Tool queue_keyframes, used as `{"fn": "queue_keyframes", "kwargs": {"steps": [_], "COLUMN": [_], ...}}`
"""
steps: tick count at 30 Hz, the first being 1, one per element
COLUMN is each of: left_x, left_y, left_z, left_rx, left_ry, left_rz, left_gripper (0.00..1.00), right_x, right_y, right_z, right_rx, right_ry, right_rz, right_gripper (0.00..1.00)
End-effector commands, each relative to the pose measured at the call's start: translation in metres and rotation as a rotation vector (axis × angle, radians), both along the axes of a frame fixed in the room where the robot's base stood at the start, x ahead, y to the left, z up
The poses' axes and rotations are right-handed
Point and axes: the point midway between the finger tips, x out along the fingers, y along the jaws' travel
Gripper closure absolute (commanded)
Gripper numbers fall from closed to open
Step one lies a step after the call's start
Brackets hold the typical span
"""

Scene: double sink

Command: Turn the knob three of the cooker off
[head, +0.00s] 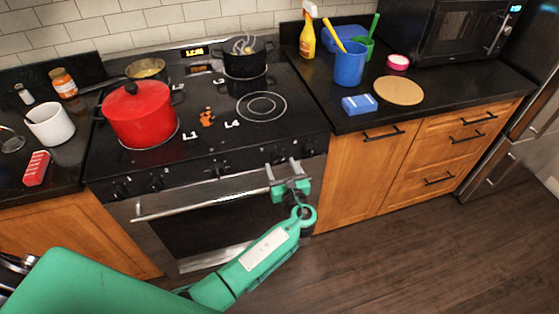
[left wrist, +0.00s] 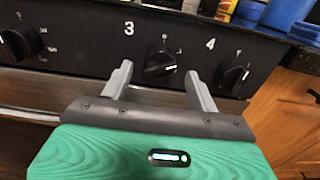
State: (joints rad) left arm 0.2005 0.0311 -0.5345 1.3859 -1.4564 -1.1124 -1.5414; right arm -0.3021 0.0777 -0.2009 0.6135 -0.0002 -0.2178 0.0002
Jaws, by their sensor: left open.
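The cooker (head: 150,165) has a front panel with a row of black knobs. Knob three (left wrist: 160,62), under a white "3", is in the left wrist view, with a pale mark on its right side; I cannot tell its exact setting. My left gripper (head: 281,164) is open in front of the panel. In the left wrist view its two fingers (left wrist: 158,70) appear on either side of knob three, and I cannot tell whether they touch it. Knob four (left wrist: 233,76) is just right of the right finger. My right gripper is not in view.
A red pot (head: 140,115), a pan (head: 146,69) and a black pot (head: 244,60) stand on the hob. The oven handle (head: 200,201) runs below the knobs. Another knob (left wrist: 20,42) is at left. The right counter holds a blue cup (head: 349,64) and a sponge (head: 359,104).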

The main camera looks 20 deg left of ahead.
Motion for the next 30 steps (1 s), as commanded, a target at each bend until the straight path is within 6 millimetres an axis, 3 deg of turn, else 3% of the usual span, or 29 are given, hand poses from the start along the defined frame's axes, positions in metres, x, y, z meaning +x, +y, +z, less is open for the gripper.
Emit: {"fn": "queue_keyframes", "kwargs": {"steps": [6,16,23,30], "left_x": [0.018,0.021,0.021,0.021], "left_y": [0.012,0.014,0.014,0.014], "left_z": [0.000,-0.001,-0.001,-0.001], "left_rx": [0.001,0.000,-0.001,-0.012], "left_ry": [-0.001,0.000,-0.001,-0.007], "left_rz": [-0.001,-0.001,-0.001,0.000], "left_gripper": [0.40,0.40,0.83,0.84], "right_x": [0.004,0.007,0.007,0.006], "right_y": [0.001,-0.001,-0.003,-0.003], "right_z": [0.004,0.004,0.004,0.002], "right_rx": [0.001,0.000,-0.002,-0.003], "right_ry": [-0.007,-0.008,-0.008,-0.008], "right_rz": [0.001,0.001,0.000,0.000], "right_gripper": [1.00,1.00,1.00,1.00]}}
